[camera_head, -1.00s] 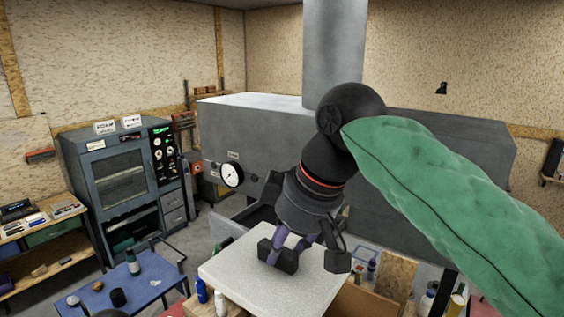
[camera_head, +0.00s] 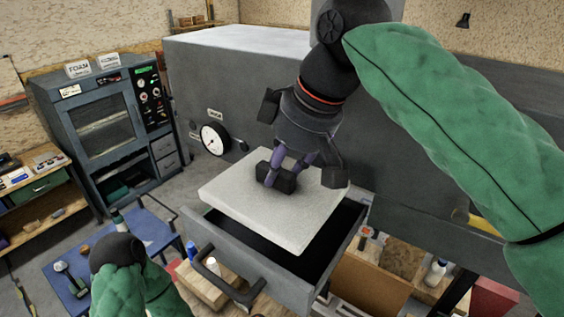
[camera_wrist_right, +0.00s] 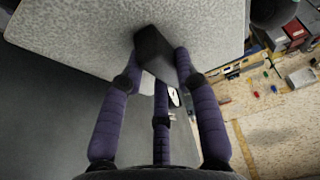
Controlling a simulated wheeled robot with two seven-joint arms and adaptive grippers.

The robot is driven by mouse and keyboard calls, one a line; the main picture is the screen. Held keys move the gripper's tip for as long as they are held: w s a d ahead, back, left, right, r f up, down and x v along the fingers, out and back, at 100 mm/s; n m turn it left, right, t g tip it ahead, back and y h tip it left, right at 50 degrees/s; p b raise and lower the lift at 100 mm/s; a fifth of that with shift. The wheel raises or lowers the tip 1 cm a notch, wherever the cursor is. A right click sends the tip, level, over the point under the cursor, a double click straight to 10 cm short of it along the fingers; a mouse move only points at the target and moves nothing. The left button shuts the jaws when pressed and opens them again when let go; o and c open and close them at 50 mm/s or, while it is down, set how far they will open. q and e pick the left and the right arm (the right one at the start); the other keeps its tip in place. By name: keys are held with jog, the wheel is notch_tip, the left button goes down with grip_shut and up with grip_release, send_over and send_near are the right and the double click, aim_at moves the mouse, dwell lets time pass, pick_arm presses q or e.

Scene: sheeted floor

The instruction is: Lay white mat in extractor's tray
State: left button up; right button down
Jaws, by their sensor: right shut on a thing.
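The white mat (camera_head: 262,218) is a thick, pale, speckled slab. My right gripper (camera_head: 280,176) is shut on it near its far edge. The mat is held about level over the extractor's tray (camera_head: 268,272), a grey pulled-out drawer with a dark inside and a black handle. The mat covers much of the opening; dark room shows at its right and front. I cannot tell whether it touches the tray's walls. The mat (camera_wrist_right: 90,30) fills the top of the right wrist view above the fingers. Of my left arm only a green sleeve and dark joint show.
The grey extractor (camera_head: 240,90) with a round gauge (camera_head: 213,138) stands behind the tray. A blue table (camera_head: 140,236) with small items is at left, near a dark oven cabinet (camera_head: 105,125). A wooden box and bottle (camera_head: 435,272) stand right of the tray.

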aim_at(284, 195)
jog(key=shift+w+d+f, duration=0.1)
jog(key=shift+w+f, duration=0.05)
jog(key=shift+w, duration=0.15)
jog(key=shift+s+f+b, duration=0.45)
jog(key=shift+f+b, duration=0.3)
jog(key=shift+w+f+b, duration=0.15)
jog(key=shift+f+b, duration=0.25)
jog(key=shift+f, duration=0.2)
jog(key=shift+w+f+b, duration=0.15)
jog(key=shift+f+b, duration=0.2)
jog(key=shift+f, duration=0.2)
jog(key=shift+s+f+b, duration=0.2)
jog(key=shift+f+b, duration=0.6)
jog(key=shift+f, duration=0.2)
jog(key=shift+w+f+b, duration=0.1)
jog(key=shift+f+b, duration=0.8)
jog(key=shift+f, duration=0.35)
jog(key=c, duration=0.8)
grip_release()
jog(key=shift+c, duration=0.2)
